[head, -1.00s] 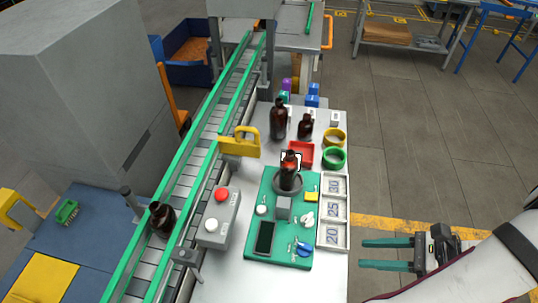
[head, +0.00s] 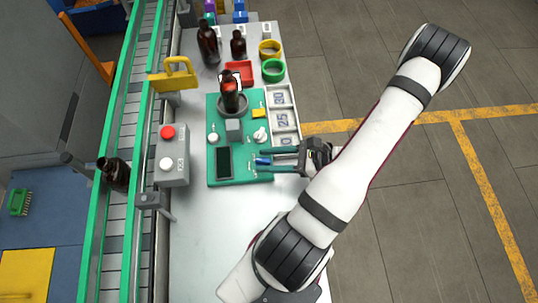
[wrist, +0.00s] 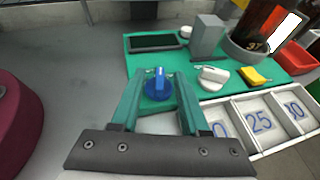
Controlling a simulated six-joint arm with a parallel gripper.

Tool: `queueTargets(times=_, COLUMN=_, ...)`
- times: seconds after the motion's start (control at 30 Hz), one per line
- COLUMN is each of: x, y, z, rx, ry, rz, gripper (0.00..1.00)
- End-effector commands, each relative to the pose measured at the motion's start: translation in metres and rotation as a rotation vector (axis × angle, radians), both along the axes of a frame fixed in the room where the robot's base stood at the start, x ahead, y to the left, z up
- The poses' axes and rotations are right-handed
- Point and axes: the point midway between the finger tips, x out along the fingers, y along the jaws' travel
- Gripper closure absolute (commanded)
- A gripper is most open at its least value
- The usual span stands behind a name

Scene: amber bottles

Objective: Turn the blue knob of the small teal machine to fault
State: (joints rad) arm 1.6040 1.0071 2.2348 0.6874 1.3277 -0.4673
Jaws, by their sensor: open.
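The small teal machine (head: 211,180) lies on the bench with a dark screen (head: 224,163). It also shows in the wrist view (wrist: 133,67). Its blue knob (wrist: 157,84) is at the machine's near right corner, its raised ridge standing roughly upright in the wrist view. In the head view the knob (head: 263,161) is partly framed by my fingers. My gripper (head: 261,160) is open, reaching in from the right. Its two teal fingers lie on either side of the knob, with gaps visible in the wrist view. The fault marking is too small to read.
A white knob (wrist: 213,75), grey block (wrist: 207,38) and yellow piece (wrist: 254,76) sit near the blue one. A brown bottle (head: 231,92) stands in the machine's grey ring. Numbered trays (head: 284,118) lie right. A grey button box (head: 173,157) stands left, beside the conveyor.

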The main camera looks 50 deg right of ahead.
Motion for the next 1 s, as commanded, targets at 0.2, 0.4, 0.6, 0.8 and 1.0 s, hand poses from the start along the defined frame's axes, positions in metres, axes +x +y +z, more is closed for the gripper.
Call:
queueTargets(times=0.2, x=0.0007, y=0.0005, z=-0.0003, rx=-0.001, ry=0.0, rz=0.0, gripper=0.55)
queueTargets(times=0.4, x=0.0006, y=0.0003, z=-0.0002, rx=-0.001, ry=0.0, rz=0.0, gripper=0.86)
queueTargets(times=0.6, x=0.0005, y=0.0003, z=-0.0001, rx=-0.001, ry=0.0, rz=0.0, gripper=1.0)
queueTargets(times=0.8, x=0.0002, y=0.001, z=0.0001, rx=0.001, ry=-0.001, rz=-0.027, gripper=1.0)
queueTargets(times=1.0, x=-0.0008, y=0.0057, z=0.001, rx=0.008, ry=-0.004, rz=-0.292, gripper=1.0)
